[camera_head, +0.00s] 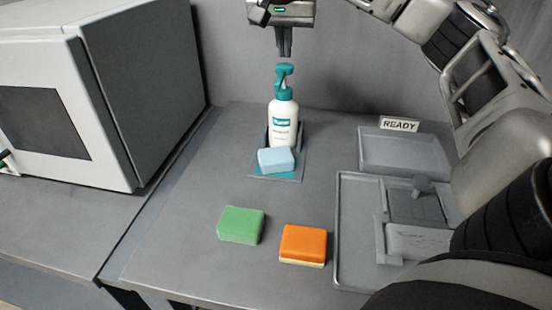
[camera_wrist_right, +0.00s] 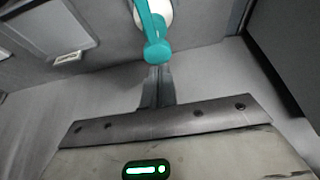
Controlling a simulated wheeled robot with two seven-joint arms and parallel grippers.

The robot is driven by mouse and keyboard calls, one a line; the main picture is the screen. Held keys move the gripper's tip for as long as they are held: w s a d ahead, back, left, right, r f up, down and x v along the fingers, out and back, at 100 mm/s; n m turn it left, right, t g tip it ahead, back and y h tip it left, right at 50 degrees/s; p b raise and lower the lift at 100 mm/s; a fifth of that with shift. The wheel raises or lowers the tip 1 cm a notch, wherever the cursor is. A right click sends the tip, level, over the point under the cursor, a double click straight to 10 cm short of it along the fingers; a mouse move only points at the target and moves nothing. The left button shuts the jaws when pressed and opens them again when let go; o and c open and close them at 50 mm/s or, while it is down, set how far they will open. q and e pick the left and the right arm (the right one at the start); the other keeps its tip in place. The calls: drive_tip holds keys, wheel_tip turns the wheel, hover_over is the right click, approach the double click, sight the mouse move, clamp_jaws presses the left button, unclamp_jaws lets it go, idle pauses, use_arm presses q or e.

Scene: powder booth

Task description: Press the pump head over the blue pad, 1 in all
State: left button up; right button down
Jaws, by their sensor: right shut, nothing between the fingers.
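A white bottle (camera_head: 283,122) with a teal pump head (camera_head: 284,71) stands upright at the back of the table. A light blue sponge (camera_head: 276,160) lies on a blue pad (camera_head: 264,173) in front of the bottle. My right gripper (camera_head: 284,54) is shut and empty, pointing down just above the pump head. In the right wrist view the pump head (camera_wrist_right: 157,50) is right by the closed fingertips (camera_wrist_right: 157,72); I cannot tell whether they touch.
A green sponge (camera_head: 240,225) and an orange sponge (camera_head: 303,245) lie at the front. Grey trays (camera_head: 345,230) and a READY sign (camera_head: 399,124) are at right. A large white and grey box (camera_head: 140,90) stands at left.

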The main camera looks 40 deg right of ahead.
sight(285, 65)
idle(0.5)
drive_tip(key=shift+f, duration=0.35)
drive_tip(key=shift+f+b, duration=0.7)
drive_tip(key=shift+f, duration=0.65)
drive_tip(key=shift+r, duration=0.15)
drive_tip(key=shift+r+p, duration=0.6)
drive_tip(key=shift+p, duration=0.3)
drive_tip(key=shift+r+p, duration=0.85)
drive_tip(key=shift+p, duration=0.15)
drive_tip(key=shift+r, duration=0.1)
